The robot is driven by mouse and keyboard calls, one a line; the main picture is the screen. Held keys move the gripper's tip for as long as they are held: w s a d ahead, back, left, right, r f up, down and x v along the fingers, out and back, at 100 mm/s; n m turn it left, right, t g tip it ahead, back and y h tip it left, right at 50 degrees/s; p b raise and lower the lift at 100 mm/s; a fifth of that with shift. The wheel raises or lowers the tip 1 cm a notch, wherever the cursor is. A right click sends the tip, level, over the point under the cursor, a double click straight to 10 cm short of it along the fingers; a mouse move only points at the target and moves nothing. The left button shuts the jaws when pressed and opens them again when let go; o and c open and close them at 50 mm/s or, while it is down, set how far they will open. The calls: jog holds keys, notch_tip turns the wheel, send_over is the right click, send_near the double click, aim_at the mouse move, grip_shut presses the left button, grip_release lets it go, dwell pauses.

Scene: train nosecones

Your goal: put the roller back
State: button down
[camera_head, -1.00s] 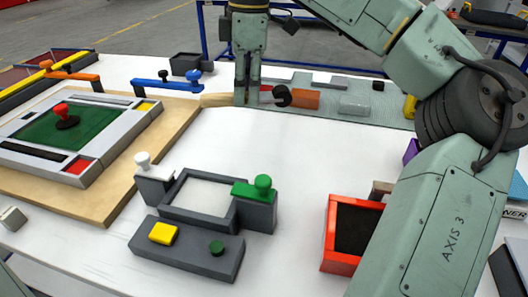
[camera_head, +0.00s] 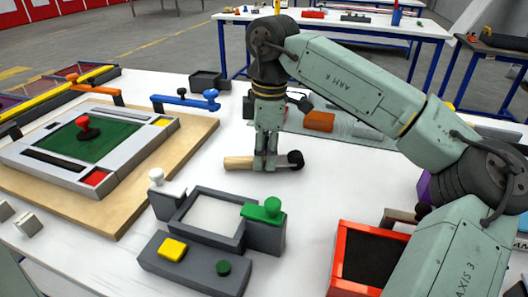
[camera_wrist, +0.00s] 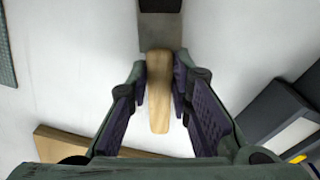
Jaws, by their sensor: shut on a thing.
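The roller has a pale wooden handle (camera_head: 238,163) and a black roller head (camera_head: 296,159). My gripper (camera_head: 265,164) points down and is shut around its middle part, with the handle out to the left and the head to the right in the head view. In the wrist view the wooden handle (camera_wrist: 158,95) lies between my two fingers, and a grey and dark part (camera_wrist: 160,30) extends to the top edge. The roller is level, over bare white table. I cannot tell whether it touches the table.
A grey-green mat (camera_head: 365,139) with an orange block (camera_head: 319,121) lies behind my gripper. The grey frame (camera_head: 215,215) with white and green knobs stands in front. A red-rimmed box (camera_head: 345,285) is at the right. A wooden board (camera_head: 205,125) carries the press-like green panel (camera_head: 85,142) at left.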

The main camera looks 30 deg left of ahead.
jog(key=shift+r, duration=0.1)
jog(key=shift+f, duration=0.2)
jog(key=c, duration=1.4)
grip_release()
jog(key=shift+c, duration=0.2)
jog(key=shift+r, duration=0.15)
notch_tip(320, 180, up, 12)
jog(key=shift+w+d, duration=0.2)
jog(key=shift+d, duration=0.1)
